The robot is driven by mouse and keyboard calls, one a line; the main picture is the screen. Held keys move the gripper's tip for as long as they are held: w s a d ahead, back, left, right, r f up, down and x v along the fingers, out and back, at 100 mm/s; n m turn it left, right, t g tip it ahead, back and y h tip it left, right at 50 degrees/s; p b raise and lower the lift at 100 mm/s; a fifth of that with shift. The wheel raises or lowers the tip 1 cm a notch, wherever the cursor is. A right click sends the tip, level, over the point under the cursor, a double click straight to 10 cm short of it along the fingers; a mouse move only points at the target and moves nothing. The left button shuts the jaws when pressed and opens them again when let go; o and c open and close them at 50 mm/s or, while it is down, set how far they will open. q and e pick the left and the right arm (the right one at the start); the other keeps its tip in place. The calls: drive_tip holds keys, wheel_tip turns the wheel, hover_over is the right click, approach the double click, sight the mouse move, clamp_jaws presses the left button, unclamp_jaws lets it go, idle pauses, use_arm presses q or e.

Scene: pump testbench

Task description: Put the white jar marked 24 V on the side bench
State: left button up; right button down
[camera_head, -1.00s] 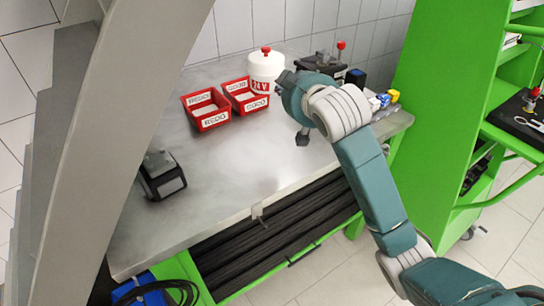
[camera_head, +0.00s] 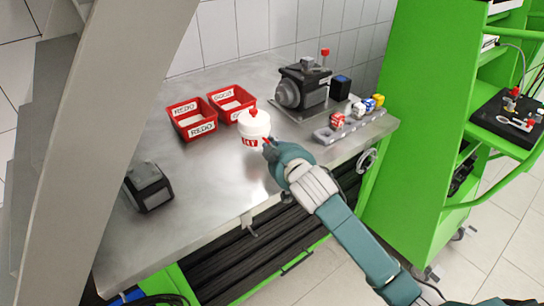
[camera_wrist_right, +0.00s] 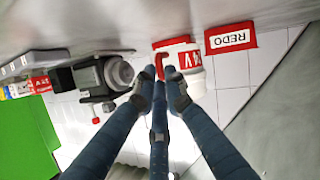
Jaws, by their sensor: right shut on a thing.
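The jar appears held above the metal bench top (camera_head: 220,185); the exact gap cannot be told. My left gripper is not in view.
A dark pump motor (camera_head: 302,88) and a rail (camera_head: 350,124) with coloured blocks stand right. A black box (camera_head: 148,187) sits at left. A green rack (camera_head: 425,100) stands right, past a floor gap.

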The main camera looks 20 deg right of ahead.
drive_tip(key=shift+f, duration=1.8)
drive_tip(key=shift+f, duration=0.1)
drive_tip(key=c, duration=1.8)
unclamp_jaws()
drive_tip(key=shift+f, duration=0.15)
drive_tip(key=shift+s, duration=0.1)
drive_tip(key=b+v, duration=0.1)
drive_tip(key=v, duration=1.1)
